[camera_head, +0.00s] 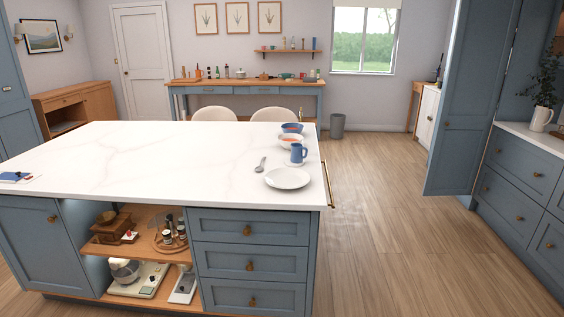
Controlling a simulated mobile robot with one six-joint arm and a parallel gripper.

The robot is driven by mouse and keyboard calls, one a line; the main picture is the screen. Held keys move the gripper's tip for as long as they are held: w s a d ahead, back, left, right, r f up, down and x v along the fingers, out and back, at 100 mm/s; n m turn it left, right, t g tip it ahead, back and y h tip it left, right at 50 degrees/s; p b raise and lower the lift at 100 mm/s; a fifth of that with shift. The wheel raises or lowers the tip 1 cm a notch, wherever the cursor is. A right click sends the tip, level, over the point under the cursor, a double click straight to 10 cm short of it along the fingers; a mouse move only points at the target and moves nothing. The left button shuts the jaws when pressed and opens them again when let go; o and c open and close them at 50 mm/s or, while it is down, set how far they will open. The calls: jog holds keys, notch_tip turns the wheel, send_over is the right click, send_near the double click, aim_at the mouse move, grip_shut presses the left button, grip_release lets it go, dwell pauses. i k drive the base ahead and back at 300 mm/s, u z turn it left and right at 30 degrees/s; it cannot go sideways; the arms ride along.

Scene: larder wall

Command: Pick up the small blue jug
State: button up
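The small blue jug (297,154) stands upright on the white island top (160,160), near its right end. Its handle points right. A white plate (288,178) lies just in front of it, and a white bowl (291,141) with something orange-red in it is close behind it. A blue bowl (292,128) is farther back. A spoon (260,165) lies to the left of the jug. My gripper is not in view.
Open floor (400,220) runs along the island's right side. A brass rail (327,184) sticks out from that side. A tall blue door (449,110) and blue drawers (518,200) stand at the right. Two pale chairs (214,114) are behind the island.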

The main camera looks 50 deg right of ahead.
aim_at(297, 156)
jog(key=z, duration=0.35)
jog(key=i, duration=1.7)
jog(key=u, duration=0.5)
